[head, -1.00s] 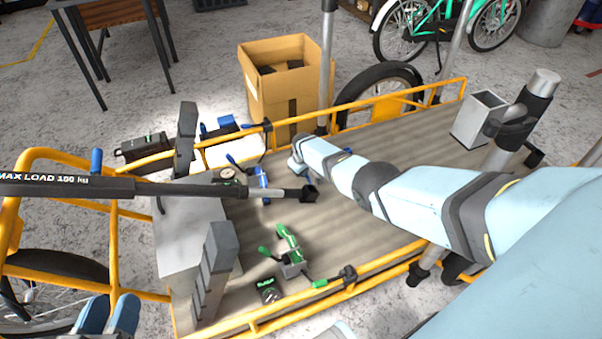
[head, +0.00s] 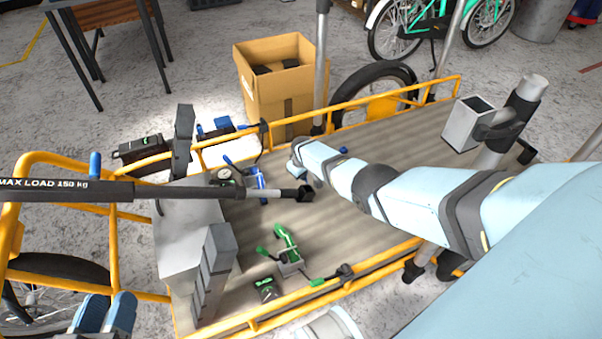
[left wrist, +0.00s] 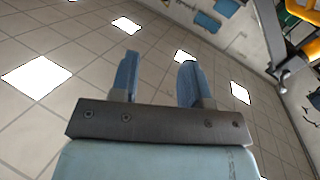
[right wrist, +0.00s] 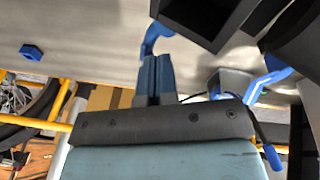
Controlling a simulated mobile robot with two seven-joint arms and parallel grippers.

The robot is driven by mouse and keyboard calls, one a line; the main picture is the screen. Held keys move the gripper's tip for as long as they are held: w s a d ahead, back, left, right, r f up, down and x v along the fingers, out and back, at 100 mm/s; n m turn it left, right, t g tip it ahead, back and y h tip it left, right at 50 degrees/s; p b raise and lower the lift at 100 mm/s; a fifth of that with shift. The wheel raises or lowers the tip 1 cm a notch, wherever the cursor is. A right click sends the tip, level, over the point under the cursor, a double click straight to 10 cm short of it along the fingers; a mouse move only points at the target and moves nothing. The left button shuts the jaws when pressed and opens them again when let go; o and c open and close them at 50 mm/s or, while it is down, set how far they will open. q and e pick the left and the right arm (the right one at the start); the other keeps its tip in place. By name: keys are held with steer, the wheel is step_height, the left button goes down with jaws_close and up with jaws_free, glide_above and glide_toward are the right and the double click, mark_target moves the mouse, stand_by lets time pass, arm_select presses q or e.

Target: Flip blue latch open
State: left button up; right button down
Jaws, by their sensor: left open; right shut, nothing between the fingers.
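The blue latch (head: 260,183) is on the cargo bed beside the black bar, with a blue lever (head: 232,163) reaching up and left. My right arm reaches in from the right, its hand end just right of the latch; its fingertips are hidden in the head view. In the right wrist view my right gripper (right wrist: 154,62) is shut and empty, with a blue curved lever part (right wrist: 153,40) just beyond or against the tips; contact is unclear. Another blue handle (right wrist: 268,76) is to its right. My left gripper (head: 104,312) is open and empty at the lower left, away from the latch.
A black "MAX LOAD" bar (head: 120,190) crosses the left of the bed. A green latch (head: 288,243) is nearer me. Yellow rails (head: 380,108) edge the bed. A cardboard box (head: 285,100) stands behind. A grey post (head: 520,110) stands at the right.

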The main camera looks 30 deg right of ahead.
arm_select(q)
step_height(320, 180, up, 6)
steer(key=a+n+t+p, duration=0.1)
steer(key=t+p, duration=0.2)
steer(key=p, duration=0.3)
steer(key=a+f+g+y+p, duration=0.4)
steer(key=f, duration=0.5)
steer(key=shift+s+f+g, duration=0.4)
arm_select(e)
steer(key=w+d+v, duration=0.1)
steer(key=w+v, duration=0.1)
steer(key=v, duration=0.7)
steer(key=shift+w+a+r, duration=0.25)
steer(key=shift+a+r, duration=0.25)
steer(key=shift+r, duration=0.05)
arm_select(q)
steer(key=shift+a+r+p, duration=0.1)
steer(key=shift+p, duration=0.25)
arm_select(e)
steer(key=shift+r, duration=0.15)
